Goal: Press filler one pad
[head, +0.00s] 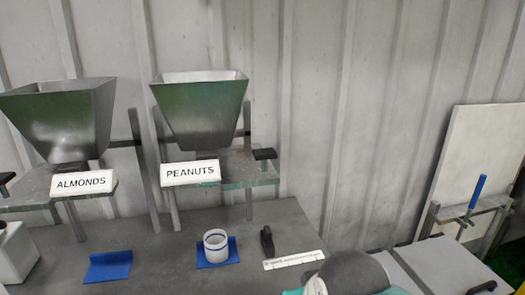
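Two metal hoppers stand side by side over a grey table (160,235). The left hopper (65,125) has a white "ALMONDS" sign (82,183). The right hopper (200,112) has a white "PEANUTS" sign (190,173). No pad is visibly marked as filler one. My gripper's fingers are not in view.
A small black block (264,154) sits at the right of the peanuts stand. A black upright handle (267,241) and a white strip (293,260) are on the table. A blue-handled lever (478,190) stands at the right before a pale panel (485,140).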

